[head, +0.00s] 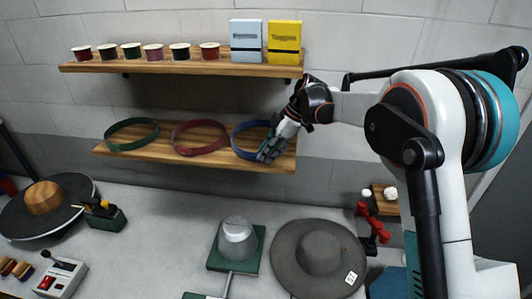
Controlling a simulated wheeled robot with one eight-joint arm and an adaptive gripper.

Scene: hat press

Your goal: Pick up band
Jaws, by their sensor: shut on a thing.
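Three ring-shaped bands lie on the lower wooden shelf (190,157). The green band (131,134) is at the left and the red band (199,137) is in the middle. The blue band (240,128) is at the right. My gripper (268,154) reaches in from the right and is shut on the right side of the blue band. The fingers hide that part of the band. The blue band is at shelf level; I cannot tell whether it touches the shelf.
The upper shelf (180,66) holds several spools, a light blue box (246,42) and a yellow box (285,43).

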